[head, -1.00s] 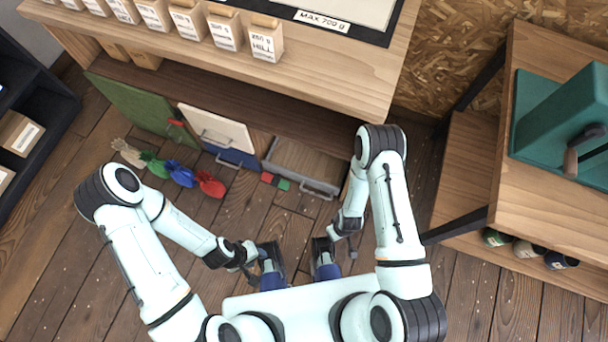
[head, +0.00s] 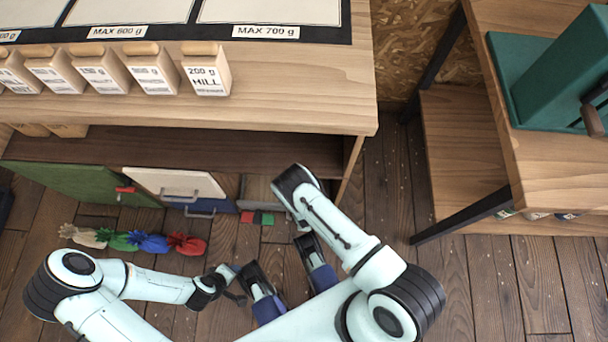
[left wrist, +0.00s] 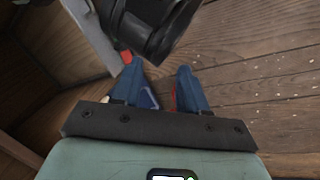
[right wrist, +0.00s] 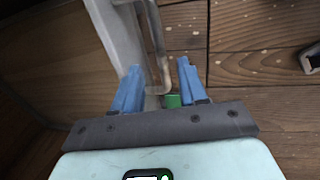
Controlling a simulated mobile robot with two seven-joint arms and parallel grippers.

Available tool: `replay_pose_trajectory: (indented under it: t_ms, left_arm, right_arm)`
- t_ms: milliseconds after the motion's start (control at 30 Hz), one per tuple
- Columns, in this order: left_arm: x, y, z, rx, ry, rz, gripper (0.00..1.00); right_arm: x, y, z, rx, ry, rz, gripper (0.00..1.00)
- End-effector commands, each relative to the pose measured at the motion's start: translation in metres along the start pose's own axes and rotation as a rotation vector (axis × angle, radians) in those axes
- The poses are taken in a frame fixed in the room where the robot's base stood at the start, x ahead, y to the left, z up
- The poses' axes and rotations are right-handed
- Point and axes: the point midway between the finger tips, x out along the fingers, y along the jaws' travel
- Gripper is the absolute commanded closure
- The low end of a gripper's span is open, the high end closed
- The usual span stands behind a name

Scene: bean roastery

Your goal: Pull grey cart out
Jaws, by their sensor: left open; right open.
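My left gripper (head: 235,272) is open and low over the floor, left of the right one. In the left wrist view its fingertips (left wrist: 158,72) hold nothing.
Several coloured sacks (head: 187,244) lie to the left. A wooden shelf table (head: 545,150) with dark legs stands right.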

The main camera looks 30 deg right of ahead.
Motion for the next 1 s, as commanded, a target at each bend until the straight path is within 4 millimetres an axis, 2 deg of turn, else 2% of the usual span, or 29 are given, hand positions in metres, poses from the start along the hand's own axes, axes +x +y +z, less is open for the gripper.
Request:
replay_pose_trajectory:
  t_ms: [33, 233, 400, 667, 700, 767, 800, 833, 1000]
  left_arm:
    - [0.008, -0.003, -0.007, -0.002, 0.019, -0.002, 0.57]
    - [0.019, -0.007, -0.027, -0.006, 0.076, -0.005, 0.57]
    - [0.022, -0.009, -0.033, -0.007, 0.094, -0.006, 0.57]
    - [0.022, -0.008, -0.034, -0.007, 0.098, -0.006, 0.57]
    - [0.022, -0.008, -0.034, -0.007, 0.097, -0.006, 0.57]
    - [0.022, -0.008, -0.034, -0.007, 0.097, -0.006, 0.57]
    - [0.022, -0.008, -0.034, -0.007, 0.097, -0.006, 0.57]
    - [0.022, -0.008, -0.034, -0.007, 0.097, -0.006, 0.57]
    - [0.022, -0.008, -0.034, -0.007, 0.097, -0.006, 0.57]
  right_arm:
    - [0.014, -0.001, 0.000, 0.000, -0.001, -0.002, 0.58]
    - [0.042, -0.001, 0.000, 0.001, 0.000, -0.001, 0.58]
    - [0.050, 0.000, 0.000, 0.000, 0.000, -0.002, 0.58]
    - [0.050, 0.000, 0.000, 0.000, 0.000, -0.001, 0.58]
    - [0.050, 0.000, 0.000, 0.000, 0.000, -0.001, 0.64]
    - [0.050, 0.000, 0.000, 0.000, 0.000, -0.001, 0.84]
    - [0.050, 0.000, 0.000, 0.000, 0.000, -0.001, 0.97]
    - [0.050, 0.000, 0.000, 0.000, 0.000, -0.001, 1.00]
    - [0.050, 0.000, 0.000, 0.000, 0.000, -0.001, 1.00]
